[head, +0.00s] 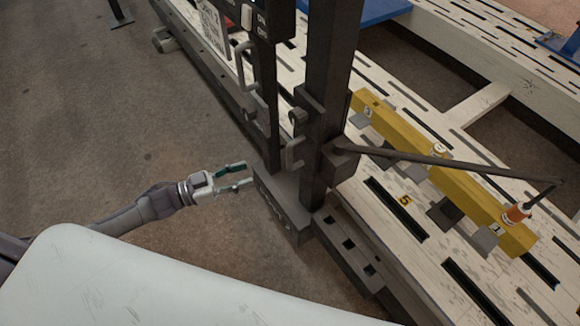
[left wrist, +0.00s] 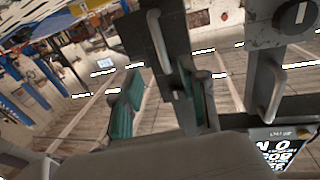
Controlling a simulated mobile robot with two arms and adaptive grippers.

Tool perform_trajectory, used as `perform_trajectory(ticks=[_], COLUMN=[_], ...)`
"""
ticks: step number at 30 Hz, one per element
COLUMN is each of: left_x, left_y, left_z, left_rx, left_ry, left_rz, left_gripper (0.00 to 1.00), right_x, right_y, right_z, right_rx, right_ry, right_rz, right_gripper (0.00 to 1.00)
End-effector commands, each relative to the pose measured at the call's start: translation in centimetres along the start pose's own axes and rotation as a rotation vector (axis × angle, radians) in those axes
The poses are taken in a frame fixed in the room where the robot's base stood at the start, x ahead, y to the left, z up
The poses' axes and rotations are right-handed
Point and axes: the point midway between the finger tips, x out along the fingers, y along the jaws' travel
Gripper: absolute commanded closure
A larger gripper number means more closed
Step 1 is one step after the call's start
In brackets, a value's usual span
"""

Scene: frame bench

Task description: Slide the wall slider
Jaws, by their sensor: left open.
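A dark upright post (head: 333,80) stands on a dark base, with a narrower upright rail (head: 265,90) beside it. Pale grey pull handles sit on them: an upper handle (head: 242,65) by the panel and a lower handle (head: 293,152) near the base. I cannot tell which part is the wall slider. My left gripper (head: 246,175) is open and empty, left of the base and apart from the handles. In the left wrist view its green fingertips (left wrist: 165,105) are spread, with a handle (left wrist: 159,42) ahead above them and another handle (left wrist: 277,92) at right.
A slotted pale bench (head: 375,225) runs behind the posts, carrying a yellow beam (head: 400,135). A dark rod (head: 450,158) juts right from the post. A round knob (left wrist: 297,14) and printed sign (left wrist: 282,150) show at right in the wrist view. Floor (head: 120,130) around my left arm is clear.

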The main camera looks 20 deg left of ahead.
Motion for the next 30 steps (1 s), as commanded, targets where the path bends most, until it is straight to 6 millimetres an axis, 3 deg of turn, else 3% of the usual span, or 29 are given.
perform_trajectory(ticks=[5,19,24,30], left_x=[2.0,11.4,13.2,13.7], left_y=[0.1,0.1,0.1,0.1], left_z=[-0.3,-0.2,-0.2,-0.2], left_rx=[0.0,0.001,-0.001,0.0], left_ry=[0.008,0.007,0.004,0.002], left_rz=[0.009,0.005,0.004,0.003], left_gripper=[0.57,0.57,0.57,0.57], right_x=[0.3,2.2,2.6,2.6], right_y=[0.0,0.0,0.0,0.0], right_z=[0.0,0.2,0.2,0.3], right_rx=[0.0,0.0,0.0,0.0], right_ry=[0.0,0.0,0.0,0.0], right_rz=[0.0,0.0,0.0,0.0], right_gripper=[0.6,0.6,0.6,0.6])
